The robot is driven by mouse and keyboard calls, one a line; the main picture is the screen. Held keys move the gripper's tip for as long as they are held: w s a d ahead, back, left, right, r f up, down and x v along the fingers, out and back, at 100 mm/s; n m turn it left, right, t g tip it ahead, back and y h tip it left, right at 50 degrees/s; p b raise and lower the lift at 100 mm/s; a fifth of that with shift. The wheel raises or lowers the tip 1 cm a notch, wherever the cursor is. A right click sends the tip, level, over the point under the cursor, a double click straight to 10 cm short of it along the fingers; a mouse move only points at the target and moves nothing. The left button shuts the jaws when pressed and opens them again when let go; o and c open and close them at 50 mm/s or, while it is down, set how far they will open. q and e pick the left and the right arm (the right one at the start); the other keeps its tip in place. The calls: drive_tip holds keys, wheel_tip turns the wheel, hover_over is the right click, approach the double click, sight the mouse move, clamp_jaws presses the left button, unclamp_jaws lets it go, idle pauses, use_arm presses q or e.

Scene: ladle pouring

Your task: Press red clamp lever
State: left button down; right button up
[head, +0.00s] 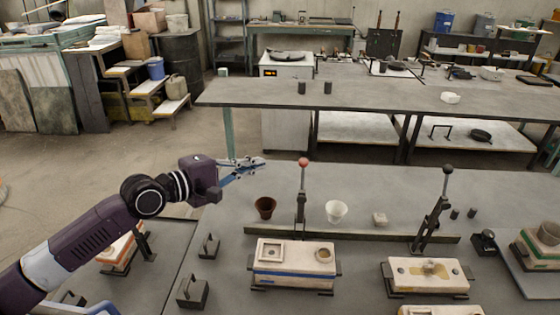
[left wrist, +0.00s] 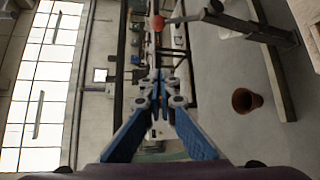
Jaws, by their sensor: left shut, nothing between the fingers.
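The red clamp lever (head: 302,190) stands upright with a red ball knob (head: 303,161) on top, behind a flask mould (head: 292,257) on the grey table. My left gripper (head: 262,161) comes in from the left with its blue-padded fingers shut and empty. Its tips are left of the red knob at about the same picture height, with a gap between them. In the left wrist view the shut fingertips (left wrist: 158,76) are mid-frame and the red knob (left wrist: 158,23) is beyond them at the top, its lever running right. My right gripper is not in view.
A brown cup (head: 265,207) and a white cup (head: 336,210) flank the lever's base. A black-knobbed lever (head: 433,210) stands to the right behind another mould (head: 425,275). Black brackets (head: 192,290) lie at the left. The table behind the red lever is mostly clear.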

use_arm(q)
drive_tip(key=w+d+f+p, duration=0.1)
drive_tip(key=w+d+p, duration=0.2)
drive_tip(key=d+p, duration=0.3)
drive_tip(key=d, duration=0.2)
drive_tip(key=shift+w+d, duration=0.3)
drive_tip(key=shift+d, duration=0.1)
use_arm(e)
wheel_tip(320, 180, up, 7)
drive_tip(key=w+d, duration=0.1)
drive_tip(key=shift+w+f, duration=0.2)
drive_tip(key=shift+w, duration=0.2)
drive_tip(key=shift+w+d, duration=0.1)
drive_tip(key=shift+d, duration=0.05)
use_arm(q)
drive_tip(key=shift+s+f, duration=0.1)
drive_tip(key=shift+s, duration=0.05)
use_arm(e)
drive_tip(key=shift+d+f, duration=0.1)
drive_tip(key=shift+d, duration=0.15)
